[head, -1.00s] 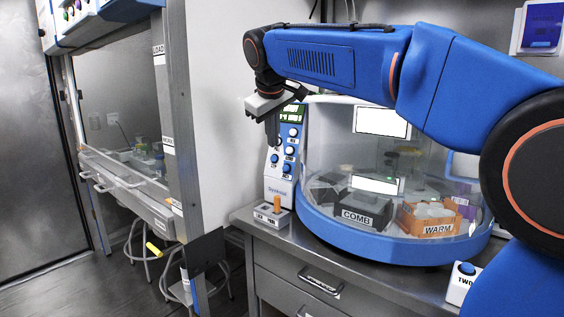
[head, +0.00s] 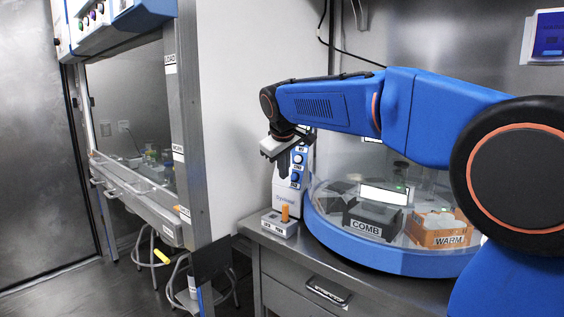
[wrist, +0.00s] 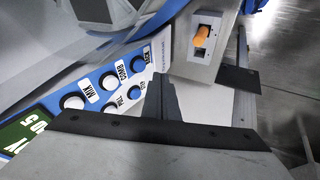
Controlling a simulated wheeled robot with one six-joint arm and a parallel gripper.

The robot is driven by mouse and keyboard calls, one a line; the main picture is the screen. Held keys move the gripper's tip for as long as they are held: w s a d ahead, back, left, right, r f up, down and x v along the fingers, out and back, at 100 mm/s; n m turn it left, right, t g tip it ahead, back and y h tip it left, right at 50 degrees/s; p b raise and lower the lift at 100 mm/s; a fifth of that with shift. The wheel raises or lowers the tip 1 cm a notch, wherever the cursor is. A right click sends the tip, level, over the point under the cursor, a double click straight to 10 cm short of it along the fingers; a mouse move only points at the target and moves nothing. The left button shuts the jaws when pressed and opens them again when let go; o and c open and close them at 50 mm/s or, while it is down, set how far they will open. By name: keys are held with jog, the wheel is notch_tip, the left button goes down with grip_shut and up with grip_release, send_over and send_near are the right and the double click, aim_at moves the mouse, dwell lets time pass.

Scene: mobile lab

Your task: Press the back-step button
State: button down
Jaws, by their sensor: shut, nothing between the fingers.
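The blue and white control panel (wrist: 100,100) of the round machine fills the left of the wrist view. It has several blue and white buttons with small labels. A blue button (wrist: 138,65) lies at the end nearest the fingers, beside a label that looks like "BCK". Another blue button (wrist: 134,92) lies close by. My gripper (wrist: 160,80) is shut and empty, its fingertips beside these buttons; I cannot tell whether they touch the panel. In the head view my gripper (head: 275,154) hangs in front of the panel (head: 296,173) and hides part of it.
A small box with an orange lever (head: 284,213) stands on the bench in front of the panel. The clear-domed machine holds a COMB box (head: 366,230) and an orange WARM box (head: 436,238). A fume hood (head: 130,120) stands to the left.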

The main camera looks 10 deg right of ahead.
aim_at(294, 177)
jog(key=shift+w+d+f, duration=0.2)
jog(key=shift+w+d, duration=0.25)
jog(key=shift+d, duration=0.2)
jog(key=shift+w+d+f, duration=0.15)
jog(key=shift+w+d, duration=0.25)
jog(key=shift+d, duration=0.2)
jog(key=shift+d, duration=0.1)
